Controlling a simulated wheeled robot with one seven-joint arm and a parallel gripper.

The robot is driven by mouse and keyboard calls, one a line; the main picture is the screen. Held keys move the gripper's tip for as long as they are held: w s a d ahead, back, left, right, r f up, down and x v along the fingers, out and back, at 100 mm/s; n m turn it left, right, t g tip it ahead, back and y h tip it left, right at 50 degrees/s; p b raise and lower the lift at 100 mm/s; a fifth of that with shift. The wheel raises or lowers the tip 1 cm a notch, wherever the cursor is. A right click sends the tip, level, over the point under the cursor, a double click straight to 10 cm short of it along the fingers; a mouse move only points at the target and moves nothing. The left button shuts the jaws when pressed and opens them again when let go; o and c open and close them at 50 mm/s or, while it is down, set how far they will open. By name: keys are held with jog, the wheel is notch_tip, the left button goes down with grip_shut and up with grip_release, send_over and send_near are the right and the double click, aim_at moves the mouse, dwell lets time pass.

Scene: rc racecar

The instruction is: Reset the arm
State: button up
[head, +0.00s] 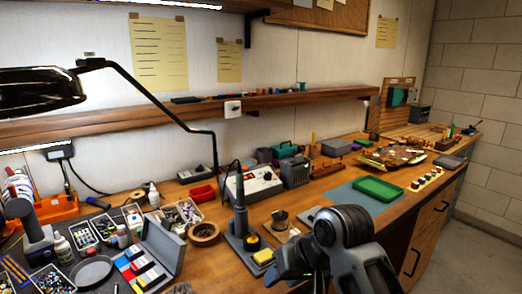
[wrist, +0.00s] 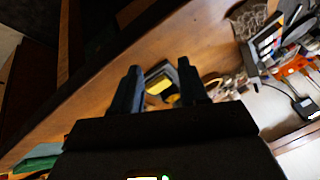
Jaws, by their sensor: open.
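My gripper (wrist: 158,85) is open in the wrist view, with its two dark fingers apart and nothing held between them. Beyond the fingers, a yellow sponge in a dark holder (wrist: 158,86) shows on the bench. In the head view my grey arm rises at the bottom middle, over the front edge of the bench. The fingertips are hard to make out there.
The wooden bench (head: 215,262) is crowded. A soldering station (head: 252,186) and iron stand (head: 240,235) are near my arm. A green tray (head: 378,189) lies on a blue mat (head: 345,197) to the right. A lamp (head: 40,88) hangs over the left.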

jog(key=s+d+f+m+t, duration=0.1)
jog(key=s+f+m+t, duration=0.15)
jog(key=s+f, duration=0.7)
jog(key=s+d+f+t, duration=0.2)
jog(key=s+d, duration=0.1)
jog(key=s, duration=0.3)
jog(key=s+d+f+t, duration=0.2)
jog(key=s, duration=0.4)
jog(key=s+d+r+t+h, duration=0.2)
jog(key=s+d+r, duration=0.3)
jog(key=s+r, duration=0.3)
jog(key=s+d+r+t+h, duration=0.2)
jog(key=s+d+r, duration=0.4)
jog(key=s, duration=0.9)
jog(key=shift+r, duration=0.85)
